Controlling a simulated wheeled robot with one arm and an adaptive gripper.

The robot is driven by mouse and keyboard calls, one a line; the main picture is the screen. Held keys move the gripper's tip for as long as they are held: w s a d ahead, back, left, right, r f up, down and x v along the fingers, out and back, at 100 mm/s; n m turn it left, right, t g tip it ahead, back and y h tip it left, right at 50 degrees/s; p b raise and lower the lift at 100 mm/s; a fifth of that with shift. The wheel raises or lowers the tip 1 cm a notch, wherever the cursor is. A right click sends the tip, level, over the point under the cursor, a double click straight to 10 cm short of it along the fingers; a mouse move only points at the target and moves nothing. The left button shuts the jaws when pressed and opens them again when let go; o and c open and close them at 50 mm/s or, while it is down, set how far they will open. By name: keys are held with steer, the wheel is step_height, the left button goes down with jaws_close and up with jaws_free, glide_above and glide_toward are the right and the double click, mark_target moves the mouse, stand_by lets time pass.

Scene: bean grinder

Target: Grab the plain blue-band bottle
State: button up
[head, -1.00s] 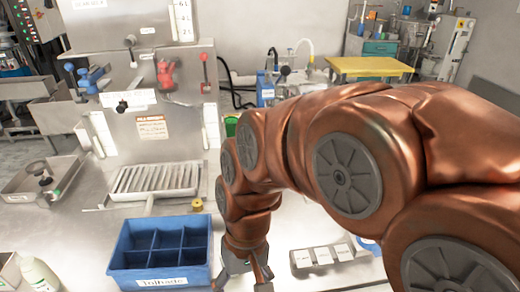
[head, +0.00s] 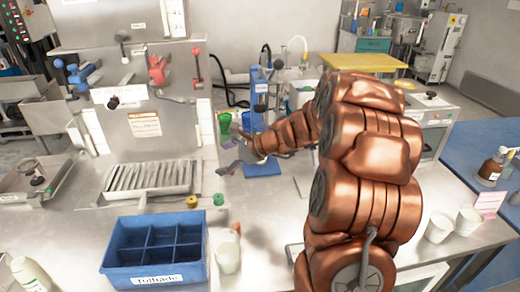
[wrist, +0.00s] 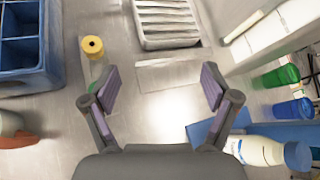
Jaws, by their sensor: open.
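In the wrist view a cream-white bottle with a blue cap (wrist: 262,151) is at the lower right, outside and to the right of my gripper (wrist: 158,82). I cannot make out a blue band on it, and its lower part is hidden behind my gripper. In the head view my gripper (head: 232,153) is open and empty above the bench, left of the blue stand (head: 262,168). Another pale bottle (head: 32,275) is at the lower left of the head view; no blue band can be made out there.
A slatted metal tray (head: 150,179) is behind. Green (wrist: 282,76) and blue (wrist: 293,108) containers stand at the wrist view's right. Bench between bin and stand is mostly clear.

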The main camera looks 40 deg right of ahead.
steer(key=w+d+f+m+t+h, duration=0.25)
steer(key=d+m, duration=0.25)
steer(key=d, duration=0.6)
steer(key=w+d+f+m+t+h, duration=0.1)
steer(key=d+f+m+t+h, duration=0.3)
steer(key=d, duration=0.6)
steer(key=shift+w+a+f+m+g+y+p, duration=0.1)
steer(key=shift+w+a+g+y+p, duration=0.25)
steer(key=shift+w, duration=0.7)
steer(key=shift+w+a+f+m+g+y+p, duration=0.1)
steer(key=shift+w+g+y+p, duration=0.2)
steer(key=shift+w, duration=0.8)
steer(key=shift+w+a+f+m+g+y+p, duration=0.1)
steer(key=shift+w+a+g+y+p, duration=0.3)
steer(key=shift+w, duration=0.65)
steer(key=shift+d, duration=0.15)
steer(key=c, duration=1.1)
steer(key=shift+o, duration=0.2)
